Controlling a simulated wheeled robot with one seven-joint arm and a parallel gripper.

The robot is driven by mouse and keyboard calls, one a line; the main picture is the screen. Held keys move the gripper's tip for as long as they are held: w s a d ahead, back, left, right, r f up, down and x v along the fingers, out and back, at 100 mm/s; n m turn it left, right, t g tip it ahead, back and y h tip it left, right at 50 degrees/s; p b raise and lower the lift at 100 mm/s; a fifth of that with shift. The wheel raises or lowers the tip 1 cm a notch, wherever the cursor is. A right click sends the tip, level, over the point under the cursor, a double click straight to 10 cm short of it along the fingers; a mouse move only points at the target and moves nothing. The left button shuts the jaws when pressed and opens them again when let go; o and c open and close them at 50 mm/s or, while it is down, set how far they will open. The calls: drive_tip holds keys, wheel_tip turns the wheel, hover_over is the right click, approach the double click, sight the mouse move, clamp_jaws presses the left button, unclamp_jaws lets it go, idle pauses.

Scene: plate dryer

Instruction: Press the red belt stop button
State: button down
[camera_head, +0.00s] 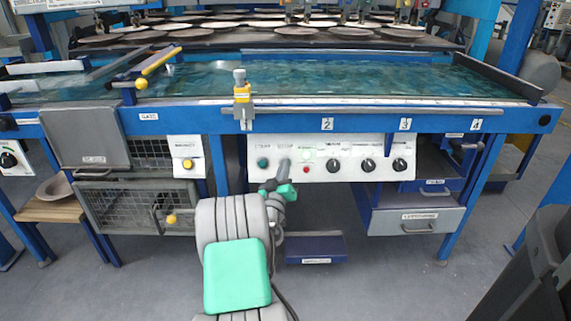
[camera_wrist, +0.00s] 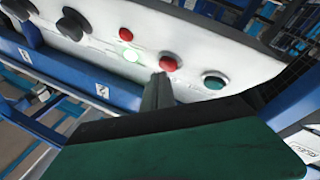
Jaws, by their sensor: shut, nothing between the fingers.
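A white control panel (camera_head: 235,157) is mounted on the front of the blue machine. In the wrist view, a larger red button (camera_wrist: 169,63) sits between a dark green button (camera_wrist: 214,80) and a pale green lit spot (camera_wrist: 131,55). My gripper (camera_head: 284,166) is in front of the panel's left part and hides the larger red button in the head view. In the wrist view my gripper (camera_wrist: 159,80) is shut and empty, its tip right by the larger red button. I cannot tell whether they touch.
A smaller red button (camera_head: 306,170) and black knobs (camera_head: 368,165) are on the same panel to the right. A separate yellow button (camera_head: 187,164) is on a box at left. A blue rail (camera_head: 460,121) runs above the panel. A drawer (camera_head: 415,221) is at lower right.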

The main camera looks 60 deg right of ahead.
drive_tip(key=shift+w+d+f, duration=0.15)
drive_tip(key=shift+d+f, duration=0.1)
drive_tip(key=shift+d, duration=0.1)
idle(0.4)
drive_tip(key=shift+a+r, duration=0.1)
drive_tip(key=shift+s+a+r, duration=0.3)
drive_tip(key=shift+a+r, duration=0.05)
drive_tip(key=shift+a, duration=0.25)
drive_tip(key=shift+s+a+r, duration=0.35)
drive_tip(key=shift+a+r, duration=0.1)
drive_tip(key=shift+a, duration=0.2)
drive_tip(key=shift+s+a+r, duration=0.3)
drive_tip(key=shift+a+r, duration=0.1)
drive_tip(key=shift+a, duration=0.2)
drive_tip(key=shift+s+a+r, duration=0.35)
drive_tip(key=shift+a+r, duration=0.1)
drive_tip(key=shift+a, duration=0.2)
